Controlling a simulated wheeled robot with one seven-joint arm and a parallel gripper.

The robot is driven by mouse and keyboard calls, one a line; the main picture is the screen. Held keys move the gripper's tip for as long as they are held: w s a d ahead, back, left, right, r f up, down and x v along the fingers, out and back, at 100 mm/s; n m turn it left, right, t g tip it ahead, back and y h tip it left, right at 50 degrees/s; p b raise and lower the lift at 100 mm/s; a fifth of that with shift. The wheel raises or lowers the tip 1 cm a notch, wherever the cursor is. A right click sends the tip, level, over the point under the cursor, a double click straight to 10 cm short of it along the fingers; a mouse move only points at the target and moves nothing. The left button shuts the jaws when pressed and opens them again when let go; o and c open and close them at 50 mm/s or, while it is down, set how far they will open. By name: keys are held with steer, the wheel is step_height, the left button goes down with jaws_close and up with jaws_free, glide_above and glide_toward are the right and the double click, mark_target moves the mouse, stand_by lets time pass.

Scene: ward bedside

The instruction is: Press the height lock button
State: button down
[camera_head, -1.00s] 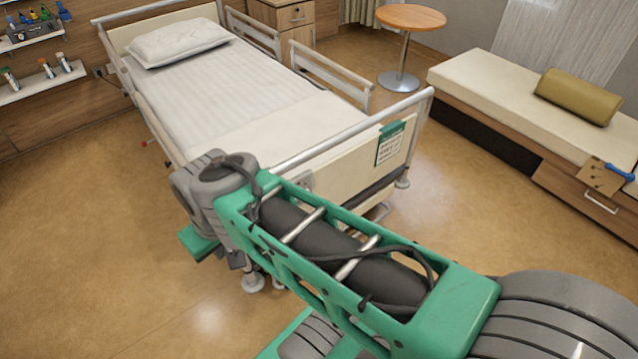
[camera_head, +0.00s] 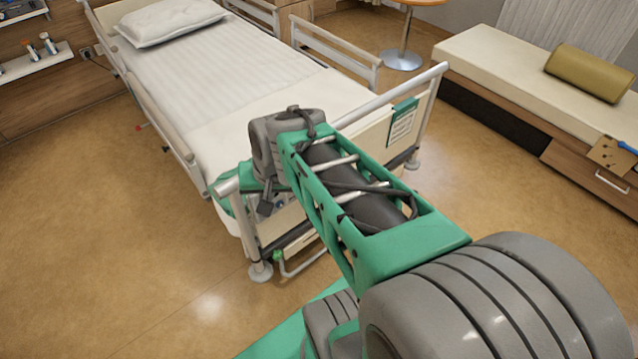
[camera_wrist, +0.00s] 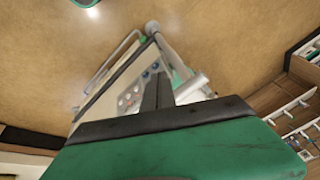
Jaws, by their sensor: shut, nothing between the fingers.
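The bed's footboard carries a pale control panel (camera_wrist: 128,98) with several small round buttons, some reddish and some blue, in the wrist view. I cannot tell which one is the height lock button. My gripper (camera_wrist: 158,78) is shut and empty; its dark fingers reach toward the panel and cover part of its right side. I cannot tell whether the fingertips touch it. In the head view my arm hides most of the panel and the gripper's tips. The bed (camera_head: 245,85) stands under and beyond my arm.
The bed's foot rail (camera_head: 405,92) runs beside my arm, and a green-topped notice (camera_head: 402,120) hangs on the footboard. A low bench (camera_head: 500,70) stands at the right. The floor (camera_head: 120,250) at the left is clear.

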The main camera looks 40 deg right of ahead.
steer(key=d+f+m+t+h+b, duration=0.1)
steer(key=d+f+m+t+b, duration=0.3)
steer(key=d+f+m+b, duration=0.9)
steer(key=d+f+m, duration=0.7)
steer(key=d+f, duration=0.2)
steer(key=d, duration=0.3)
steer(key=shift+w+d+f+t+h, duration=0.15)
steer(key=shift+d+t+h, duration=0.15)
steer(key=shift+t+h, duration=0.1)
steer(key=shift+w, duration=0.1)
steer(key=w+b, duration=0.2)
steer(key=w, duration=0.6)
steer(key=shift+w+a, duration=0.15)
steer(key=shift+w, duration=0.15)
steer(key=shift+w, duration=0.45)
